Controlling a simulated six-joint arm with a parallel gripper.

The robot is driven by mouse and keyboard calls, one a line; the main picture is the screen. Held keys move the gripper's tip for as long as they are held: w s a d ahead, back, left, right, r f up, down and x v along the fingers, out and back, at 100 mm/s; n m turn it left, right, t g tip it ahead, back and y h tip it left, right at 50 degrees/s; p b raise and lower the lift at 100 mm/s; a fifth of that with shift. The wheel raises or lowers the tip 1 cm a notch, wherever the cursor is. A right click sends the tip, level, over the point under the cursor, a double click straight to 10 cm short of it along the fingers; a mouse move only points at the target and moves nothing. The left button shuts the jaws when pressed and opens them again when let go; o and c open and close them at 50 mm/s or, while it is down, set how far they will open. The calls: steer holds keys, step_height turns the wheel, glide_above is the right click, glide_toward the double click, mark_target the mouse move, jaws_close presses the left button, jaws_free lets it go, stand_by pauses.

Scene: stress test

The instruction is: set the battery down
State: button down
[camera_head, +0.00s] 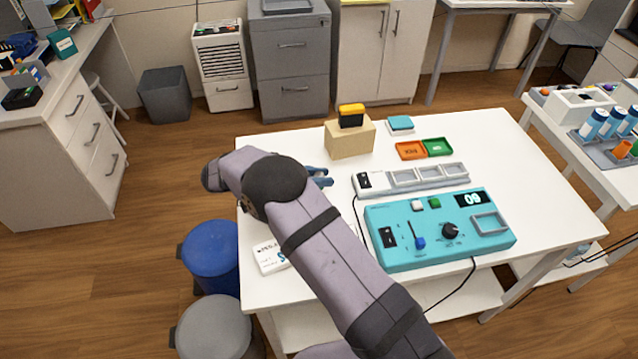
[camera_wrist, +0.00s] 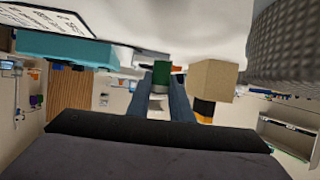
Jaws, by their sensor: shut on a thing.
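My gripper (camera_head: 320,177) is over the left part of the white table, with its blue fingers partly hidden behind my arm. In the wrist view, which is upside down, the two blue fingers (camera_wrist: 164,93) are closed on a small green block, apparently the battery (camera_wrist: 162,70). The battery is hidden in the head view. I cannot tell whether it touches the table. A white strip with several square bays (camera_head: 415,178) lies right of my gripper. The teal device (camera_head: 395,215) with a slider, knob and display stands in front of that strip.
A wooden block (camera_head: 350,142) carries a yellow and black piece (camera_head: 351,115) behind my gripper. Orange (camera_head: 410,150) and green (camera_head: 437,147) trays and a teal-topped box (camera_head: 400,124) are at the back. A printed white card (camera_head: 270,257) lies left of my arm. The table's right side is clear.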

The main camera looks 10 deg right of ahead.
steer(key=shift+f, duration=1.45)
steer(key=shift+f, duration=0.2)
steer(key=c, duration=1.6)
jaws_free()
steer(key=shift+r, duration=0.1)
steer(key=shift+r, duration=0.2)
steer(key=shift+a, duration=0.35)
steer(key=b+v, duration=0.2)
steer(key=v, duration=0.9)
steer(key=shift+s+a+r+b, duration=0.1)
steer(key=shift+b, duration=0.3)
